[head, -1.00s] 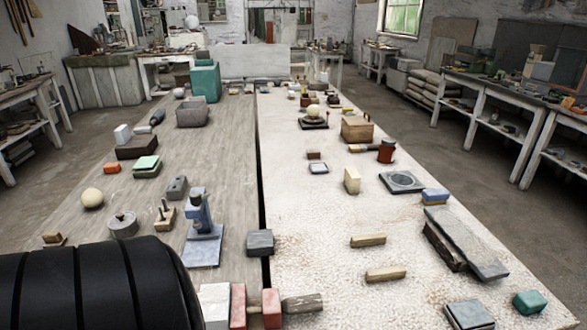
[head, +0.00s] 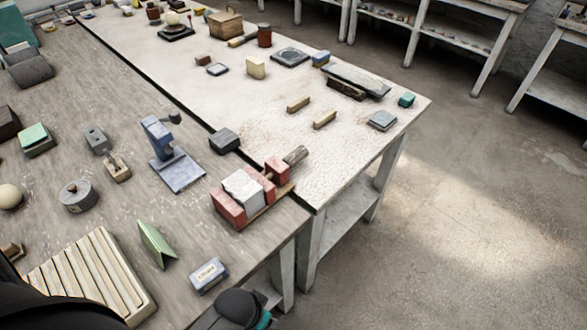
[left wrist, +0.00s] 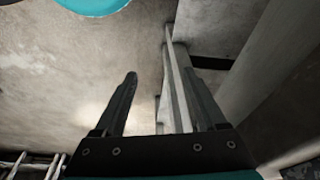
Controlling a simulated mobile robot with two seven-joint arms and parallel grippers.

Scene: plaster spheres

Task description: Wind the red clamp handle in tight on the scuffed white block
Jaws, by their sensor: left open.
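The clamp (head: 228,208) stands at the near corner of the bench in the head view, with red jaws at both ends of a wooden base. The scuffed white block (head: 243,187) sits between them, against the left jaw; I cannot tell whether the right red jaw (head: 277,168) touches it. A worn grey-brown handle (head: 296,155) sticks out to the right. My left gripper (left wrist: 158,75) is open and empty in the left wrist view, with grey floor and a pale post behind its fingers. Its fingers do not show in the head view. My right gripper is not in view.
A slatted wooden tray (head: 85,275), a green folded piece (head: 157,244) and a small labelled box (head: 208,275) lie left of the clamp. A blue-grey stand (head: 170,155) and a dark block (head: 224,141) are behind it. Open floor (head: 450,240) lies to the right.

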